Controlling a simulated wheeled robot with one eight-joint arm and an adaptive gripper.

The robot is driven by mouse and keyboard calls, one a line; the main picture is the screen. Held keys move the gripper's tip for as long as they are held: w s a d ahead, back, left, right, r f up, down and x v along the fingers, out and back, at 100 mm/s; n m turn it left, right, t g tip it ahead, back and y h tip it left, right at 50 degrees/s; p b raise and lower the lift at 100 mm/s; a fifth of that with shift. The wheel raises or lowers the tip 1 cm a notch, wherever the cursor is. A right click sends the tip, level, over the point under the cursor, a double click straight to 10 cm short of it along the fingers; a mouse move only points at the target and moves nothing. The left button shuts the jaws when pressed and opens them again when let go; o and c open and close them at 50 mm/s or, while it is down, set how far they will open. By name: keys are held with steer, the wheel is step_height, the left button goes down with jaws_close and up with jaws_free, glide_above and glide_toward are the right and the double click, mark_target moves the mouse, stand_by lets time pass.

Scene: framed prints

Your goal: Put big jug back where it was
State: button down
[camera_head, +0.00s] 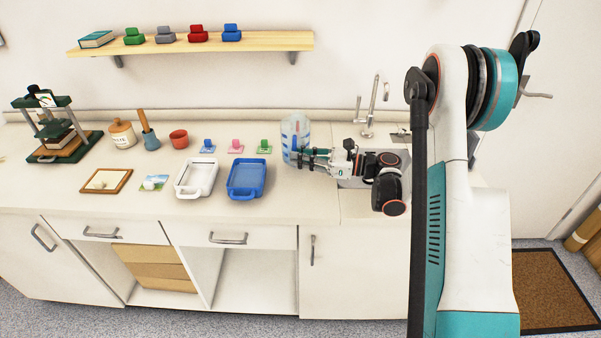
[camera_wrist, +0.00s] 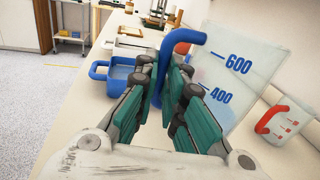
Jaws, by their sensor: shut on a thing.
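The big jug (camera_head: 295,130) is clear with blue markings, on the counter's right part, left of the sink. In the wrist view the big jug (camera_wrist: 238,68) shows 600 and 400 marks and a blue handle. My gripper (camera_head: 304,158) reaches it from the right. In the wrist view my gripper's teal-padded fingers (camera_wrist: 168,80) are shut around the blue handle. I cannot tell whether the jug's base touches the counter.
A smaller jug with a red handle (camera_wrist: 283,122) is beside the big jug. A blue tray (camera_head: 247,194) and a white tray (camera_head: 184,191) lie to the left. The sink (camera_head: 352,183) and tap (camera_head: 371,112) are right. A shelf (camera_head: 190,44) hangs above.

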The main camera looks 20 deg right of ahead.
steer(key=shift+f+b, duration=0.75)
steer(key=shift+f, duration=1.4)
steer(key=shift+f, duration=0.15)
steer(key=c, duration=1.7)
jaws_free()
steer(key=shift+r, duration=0.25)
steer(key=p+v, duration=0.2)
steer(key=v, duration=1)
steer(key=shift+s+p, duration=0.1)
steer(key=shift+p, duration=0.3)
